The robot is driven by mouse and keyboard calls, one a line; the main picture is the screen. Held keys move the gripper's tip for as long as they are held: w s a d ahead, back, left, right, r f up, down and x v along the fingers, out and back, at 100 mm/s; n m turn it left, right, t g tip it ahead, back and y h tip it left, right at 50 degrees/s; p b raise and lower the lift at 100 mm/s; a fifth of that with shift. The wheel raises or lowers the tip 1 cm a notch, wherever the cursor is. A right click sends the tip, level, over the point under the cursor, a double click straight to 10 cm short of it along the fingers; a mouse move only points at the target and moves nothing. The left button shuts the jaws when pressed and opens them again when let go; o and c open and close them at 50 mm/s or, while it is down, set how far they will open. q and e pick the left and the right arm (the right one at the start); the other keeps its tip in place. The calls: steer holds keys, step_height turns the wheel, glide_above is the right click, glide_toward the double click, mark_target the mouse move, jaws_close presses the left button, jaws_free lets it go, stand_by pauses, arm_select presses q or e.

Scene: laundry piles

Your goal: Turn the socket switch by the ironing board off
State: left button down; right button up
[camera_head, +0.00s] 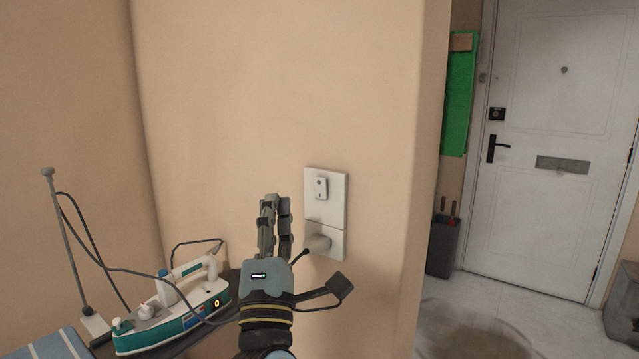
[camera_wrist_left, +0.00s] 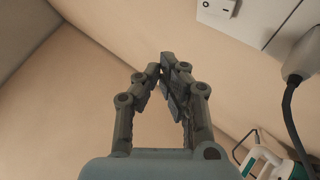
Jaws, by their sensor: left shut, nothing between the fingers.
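A white wall socket plate (camera_head: 338,212) is on the beige wall, right of my left gripper. The socket switch (camera_head: 321,187) is a small rocker in its upper part; it also shows at the top of the left wrist view (camera_wrist_left: 228,5). I cannot tell whether it is on or off. A plug (camera_head: 318,243) with a dark cord sits in the lower part, and also shows in the left wrist view (camera_wrist_left: 301,57). My left gripper (camera_head: 274,201) is shut and empty, pointing up, left of the switch and apart from it in the picture. My right gripper is out of view.
A white and teal iron (camera_head: 178,312) with a lit display stands at the lower left, near a blue striped surface (camera_head: 48,345). A thin pole (camera_head: 68,240) carries its cord. The wall ends right of the socket; a white door (camera_head: 560,120) is beyond.

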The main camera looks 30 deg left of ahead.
mark_target(320, 189)
arm_select(q)
steer(key=w+b, duration=0.1)
steer(key=w, duration=0.5)
steer(key=shift+w+d+r+b, duration=0.2)
steer(key=shift+d+r+b, duration=0.05)
steer(key=shift+r+b, duration=0.1)
steer(key=shift+w, duration=0.1)
stand_by(1.0)
steer(key=shift+w, duration=0.35)
steer(key=shift+w+r+b, duration=0.1)
steer(key=shift+w+b, duration=0.15)
steer(key=shift+b, duration=0.15)
stand_by(0.5)
steer(key=shift+s, duration=0.15)
steer(key=shift+s, duration=0.6)
